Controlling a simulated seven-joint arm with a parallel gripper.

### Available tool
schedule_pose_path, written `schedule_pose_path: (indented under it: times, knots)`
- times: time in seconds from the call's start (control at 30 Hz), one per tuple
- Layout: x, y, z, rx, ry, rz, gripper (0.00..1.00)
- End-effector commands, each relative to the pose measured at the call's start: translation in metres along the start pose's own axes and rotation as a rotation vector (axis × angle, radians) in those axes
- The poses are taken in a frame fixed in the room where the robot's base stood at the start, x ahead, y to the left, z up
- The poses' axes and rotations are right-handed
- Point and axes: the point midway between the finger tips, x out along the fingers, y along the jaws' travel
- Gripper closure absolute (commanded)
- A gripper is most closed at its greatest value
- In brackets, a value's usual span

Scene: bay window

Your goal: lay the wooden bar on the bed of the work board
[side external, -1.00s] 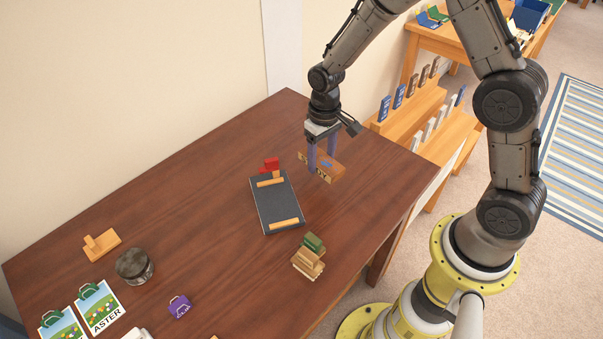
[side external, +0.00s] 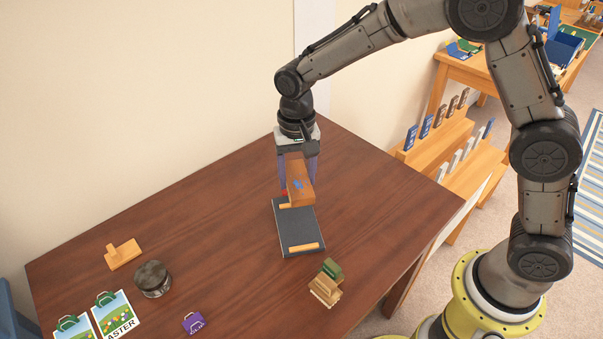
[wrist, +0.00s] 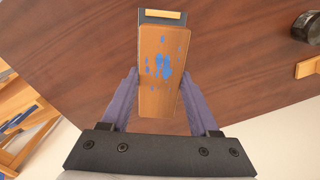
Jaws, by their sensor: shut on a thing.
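The wooden bar (side external: 299,184) is an orange-brown block with blue marks on its face. My gripper (side external: 299,180) is shut on it, with a purple finger on each side. The bar is held over the far end of the work board (side external: 290,231), a dark grey bed with wooden strips near its ends; the gap below it is hard to judge. In the wrist view the bar (wrist: 163,75) lies lengthwise between the fingers and covers most of the board (wrist: 150,19). A red piece at the board's far end is mostly hidden behind the bar.
A stack of wooden and green blocks (side external: 326,283) stands right of the board. A dark round jar (side external: 152,278), a wooden piece (side external: 123,254), a purple bag-shaped piece (side external: 193,322) and picture cards (side external: 115,314) lie to the left. The table between is clear.

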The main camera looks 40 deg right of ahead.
Motion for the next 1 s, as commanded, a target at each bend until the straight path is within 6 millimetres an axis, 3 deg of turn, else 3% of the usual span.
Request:
schedule_pose_path:
  times: [0.27,1.0]
  knots:
    - [0.007,0.000,0.000,0.000,0.000,0.001,1.00]
    - [0.072,0.001,0.000,0.000,-0.001,0.002,1.00]
